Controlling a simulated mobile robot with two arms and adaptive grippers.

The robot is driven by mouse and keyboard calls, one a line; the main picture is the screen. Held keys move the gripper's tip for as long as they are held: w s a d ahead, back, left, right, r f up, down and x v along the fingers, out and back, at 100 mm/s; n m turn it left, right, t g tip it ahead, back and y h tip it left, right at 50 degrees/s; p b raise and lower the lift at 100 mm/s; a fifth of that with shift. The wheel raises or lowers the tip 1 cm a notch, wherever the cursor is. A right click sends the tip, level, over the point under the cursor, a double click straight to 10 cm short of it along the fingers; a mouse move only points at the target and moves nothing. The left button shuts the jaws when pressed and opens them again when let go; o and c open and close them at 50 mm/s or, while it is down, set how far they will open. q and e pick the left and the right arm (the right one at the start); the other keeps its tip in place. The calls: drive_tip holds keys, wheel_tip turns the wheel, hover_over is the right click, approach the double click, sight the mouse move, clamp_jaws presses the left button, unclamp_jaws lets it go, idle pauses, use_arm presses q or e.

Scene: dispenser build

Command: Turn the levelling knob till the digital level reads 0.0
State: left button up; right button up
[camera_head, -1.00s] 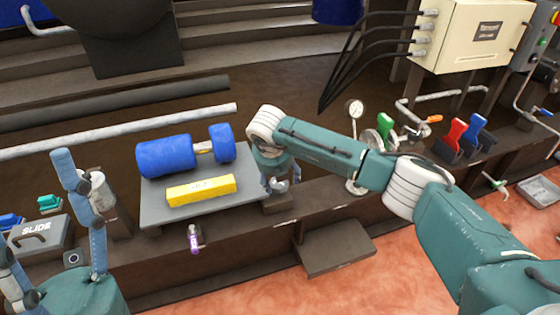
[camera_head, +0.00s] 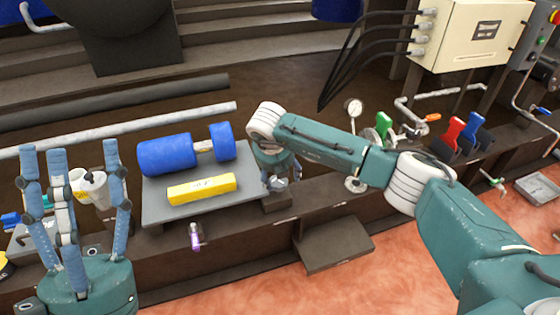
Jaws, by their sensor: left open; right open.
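The yellow digital level (camera_head: 202,189) lies on a grey plate (camera_head: 165,214), in front of a blue motor-like unit (camera_head: 166,155). Its display is too small to read. My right gripper (camera_head: 281,187) is open and points down at the plate's right end. A small grey piece shows between its fingers; I cannot tell whether it is the levelling knob or whether they touch it. My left gripper (camera_head: 72,152) is open and empty at the far left, fingers pointing up. A small purple-tipped part (camera_head: 195,240) hangs at the plate's front edge.
A dial gauge (camera_head: 353,108) and green (camera_head: 384,125), red (camera_head: 454,131) and blue (camera_head: 474,126) levers stand to the right. A dark step (camera_head: 335,246) juts out below the bench. A pale cup-like container (camera_head: 91,188) is partly hidden behind my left gripper.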

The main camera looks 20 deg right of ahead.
drive_tip(key=shift+s+r+p, duration=0.2)
drive_tip(key=shift+r+p, duration=0.2)
drive_tip(key=shift+r, duration=0.1)
use_arm(q)
drive_tip(key=shift+w+d+f+g+y+p, duration=0.5)
drive_tip(key=shift+w+f+g+y+p, duration=0.9)
drive_tip(key=shift+w+f+g, duration=4.2)
drive_tip(key=s+a+f+g+y+p, duration=0.1)
drive_tip(key=s+f+g, duration=0.1)
drive_tip(key=f, duration=0.7)
drive_tip(key=s+a+f+g+y+p, duration=0.1)
drive_tip(key=s+a+f+g+y, duration=0.1)
drive_tip(key=f, duration=0.7)
drive_tip(key=shift+s+f+n+g+p, duration=0.3)
drive_tip(key=shift+s+f+g+p, duration=0.1)
drive_tip(key=shift+s+g, duration=0.2)
use_arm(e)
drive_tip(key=d+v, duration=0.1)
drive_tip(key=v, duration=0.5)
drive_tip(key=shift+s+a+r, duration=0.3)
drive_tip(key=shift+s+a, duration=0.05)
use_arm(q)
drive_tip(key=shift+w+r, duration=0.3)
drive_tip(key=shift+r, duration=0.1)
